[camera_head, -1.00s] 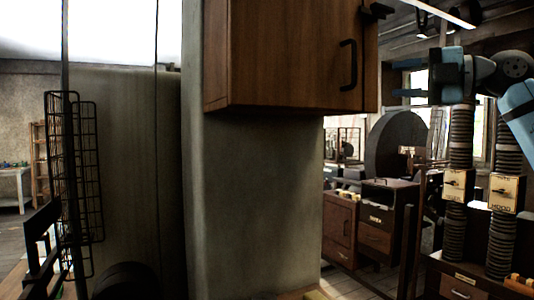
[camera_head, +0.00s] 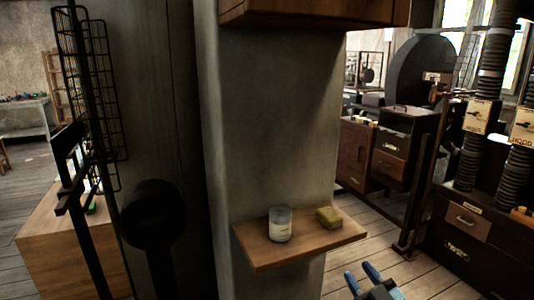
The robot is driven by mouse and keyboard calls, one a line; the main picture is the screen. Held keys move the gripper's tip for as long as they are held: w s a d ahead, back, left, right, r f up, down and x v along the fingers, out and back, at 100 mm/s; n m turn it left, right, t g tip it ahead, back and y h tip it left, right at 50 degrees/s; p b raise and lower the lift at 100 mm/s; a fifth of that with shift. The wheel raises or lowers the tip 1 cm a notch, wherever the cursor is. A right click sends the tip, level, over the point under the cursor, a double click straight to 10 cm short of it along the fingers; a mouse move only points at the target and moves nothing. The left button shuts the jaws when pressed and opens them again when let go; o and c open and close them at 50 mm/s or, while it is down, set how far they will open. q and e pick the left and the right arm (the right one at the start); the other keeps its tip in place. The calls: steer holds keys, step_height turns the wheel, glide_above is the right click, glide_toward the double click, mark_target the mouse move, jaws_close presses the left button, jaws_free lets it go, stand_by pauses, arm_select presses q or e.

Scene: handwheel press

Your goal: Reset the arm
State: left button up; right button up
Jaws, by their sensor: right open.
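My right gripper (camera_head: 363,279) shows at the bottom edge of the head view, right of centre. Its two blue fingers point up and stand apart, with nothing between them. It is below and to the right of a small wooden shelf (camera_head: 262,255) on the pillar and looks apart from it. The rest of my right arm is out of the frame. My left gripper is not in view.
A glass jar (camera_head: 280,224) and a yellowish sponge-like block (camera_head: 328,217) stand on the shelf. A wooden cabinet (camera_head: 320,12) hangs above on the pillar (camera_head: 270,120). Wire racks (camera_head: 88,85) are at left; dark drawers (camera_head: 470,225) and ribbed hoses (camera_head: 480,140) at right.

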steer(key=s+a+f+m+g+h, duration=0.2)
steer(key=s+f+m+g+h, duration=0.6)
steer(key=s+f, duration=1.9)
arm_select(q)
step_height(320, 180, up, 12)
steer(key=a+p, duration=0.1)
steer(key=p, duration=1.2)
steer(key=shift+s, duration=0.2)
arm_select(e)
step_height(320, 180, up, 12)
steer(key=n+y, duration=0.2)
steer(key=shift+w+d+r+n+g, duration=0.15)
steer(key=shift+d+n+g, duration=0.15)
steer(key=shift+d+g, duration=0.1)
